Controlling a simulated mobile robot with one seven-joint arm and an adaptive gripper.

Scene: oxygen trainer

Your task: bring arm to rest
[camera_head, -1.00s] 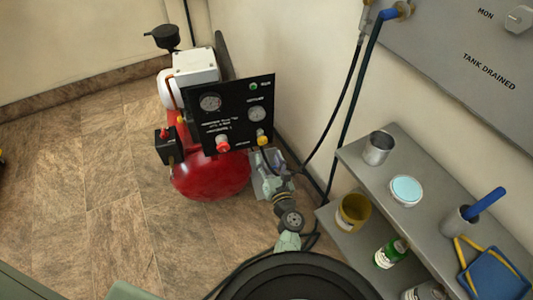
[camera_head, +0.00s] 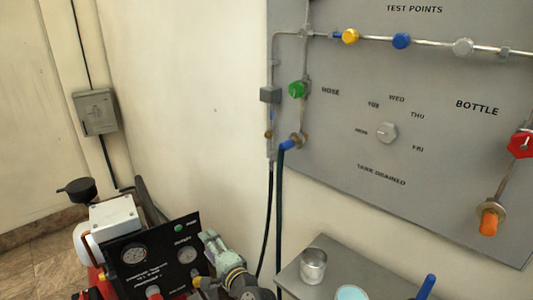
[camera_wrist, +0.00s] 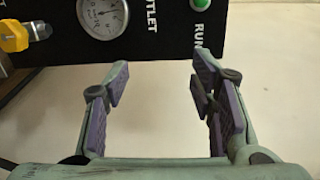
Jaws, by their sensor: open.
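My gripper (camera_wrist: 160,85) is open and empty in the wrist view, its two purple-padded fingers well apart. Beyond the fingertips, at the top, is the black panel (camera_wrist: 160,32) with an outlet gauge (camera_wrist: 101,14), a green run button (camera_wrist: 199,4) and a yellow knob (camera_wrist: 15,36). In the head view my arm's end (camera_head: 225,262) is raised at the bottom, just right of the compressor's black panel (camera_head: 153,257). I cannot tell from these views whether any finger touches the panel; a gap of pale wall shows between the fingers.
The white-topped compressor (camera_head: 111,217) stands at the lower left. A grey shelf (camera_head: 293,283) with a metal cup (camera_head: 313,266) is at the lower right. Dark hoses (camera_head: 279,215) hang from the grey wall board (camera_head: 330,120). A grey box (camera_head: 95,111) is on the left wall.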

